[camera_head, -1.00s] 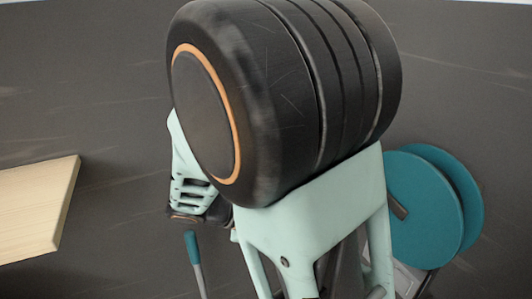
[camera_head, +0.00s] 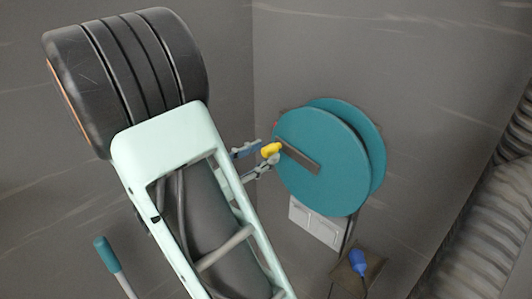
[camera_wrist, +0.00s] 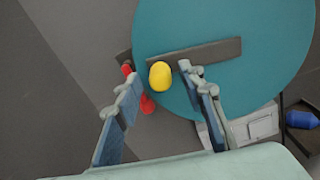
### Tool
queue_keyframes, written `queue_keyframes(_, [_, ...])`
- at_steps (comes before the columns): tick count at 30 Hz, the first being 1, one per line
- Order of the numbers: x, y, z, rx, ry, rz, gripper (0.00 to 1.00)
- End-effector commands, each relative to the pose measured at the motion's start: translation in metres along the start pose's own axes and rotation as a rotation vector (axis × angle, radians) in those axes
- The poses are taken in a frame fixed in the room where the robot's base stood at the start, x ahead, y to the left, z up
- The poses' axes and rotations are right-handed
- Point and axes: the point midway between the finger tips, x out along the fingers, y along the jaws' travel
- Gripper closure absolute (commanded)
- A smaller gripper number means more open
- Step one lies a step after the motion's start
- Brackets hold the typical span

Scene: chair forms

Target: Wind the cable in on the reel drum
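The reel drum (camera_head: 315,180) is a pair of teal discs with a dark crank bar (camera_head: 300,158) across its front face. A yellow knob (camera_head: 270,150) sits at the left end of the bar. My gripper (camera_head: 260,161) is at the knob, left of the reel. In the wrist view, the two fingers of my gripper (camera_wrist: 160,82) are spread, with the yellow knob (camera_wrist: 160,75) between their tips and gaps on both sides. Whether cable is on the drum is hidden between the discs.
A white wall plate (camera_head: 317,222) is below the reel. Small red parts (camera_wrist: 147,103) show beside the knob; I cannot tell what they are. A teal-handled tool (camera_head: 108,255) stands at the lower left. A ribbed grey surface (camera_head: 485,220) is at the right.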

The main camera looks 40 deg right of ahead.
Motion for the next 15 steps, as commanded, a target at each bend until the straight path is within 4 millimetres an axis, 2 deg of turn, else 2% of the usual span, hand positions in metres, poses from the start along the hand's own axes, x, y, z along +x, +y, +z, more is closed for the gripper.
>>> queue_keyframes(3, [0.013,0.0,0.0,0.001,0.0,-0.002,0.63])
queue_keyframes(6, [0.018,0.0,0.0,0.001,0.001,0.0,0.63])
queue_keyframes(15, [0.02,0.0,0.0,0.001,0.001,0.0,0.64])
